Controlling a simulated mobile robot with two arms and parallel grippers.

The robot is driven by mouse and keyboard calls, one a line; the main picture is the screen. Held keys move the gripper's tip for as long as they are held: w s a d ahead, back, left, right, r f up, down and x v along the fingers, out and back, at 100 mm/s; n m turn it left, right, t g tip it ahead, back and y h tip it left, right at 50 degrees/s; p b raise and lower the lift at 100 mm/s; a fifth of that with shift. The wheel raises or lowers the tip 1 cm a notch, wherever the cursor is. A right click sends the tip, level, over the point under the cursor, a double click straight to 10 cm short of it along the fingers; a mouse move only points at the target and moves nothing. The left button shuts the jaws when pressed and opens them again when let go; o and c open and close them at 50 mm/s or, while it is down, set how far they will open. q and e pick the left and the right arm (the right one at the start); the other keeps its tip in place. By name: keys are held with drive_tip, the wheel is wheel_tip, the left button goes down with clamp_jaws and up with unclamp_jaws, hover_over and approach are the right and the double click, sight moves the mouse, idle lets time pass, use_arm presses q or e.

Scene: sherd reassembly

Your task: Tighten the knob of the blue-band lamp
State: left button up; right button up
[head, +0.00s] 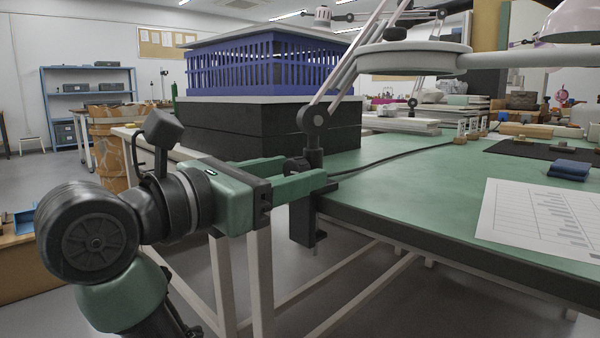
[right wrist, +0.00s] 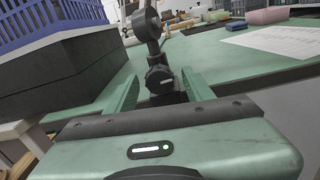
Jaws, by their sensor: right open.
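A lamp with a white ring-shaped head (head: 413,57) and thin paired arms stands on a dark clamp post (head: 313,120) at the near table edge. I cannot make out a blue band on it. Its dark knob (right wrist: 160,80) is low on the post, facing my right wrist camera. My right gripper (head: 308,172) is open and level, its green fingers on either side of the knob. In the right wrist view a gap shows between the knob and each finger (right wrist: 160,88). In the head view the near finger partly hides the knob. My left gripper is not in view.
A printed sheet (head: 545,215) and a blue cloth-like item (head: 569,170) lie to the right. A cable (head: 400,151) runs behind the post. Another lamp (head: 575,22) overhangs top right.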

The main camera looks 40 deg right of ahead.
drive_tip(key=shift+a, duration=0.15)
drive_tip(key=shift+c, duration=0.5)
clamp_jaws()
drive_tip(key=shift+m, duration=0.7)
drive_tip(key=shift+o, duration=0.5)
unclamp_jaws()
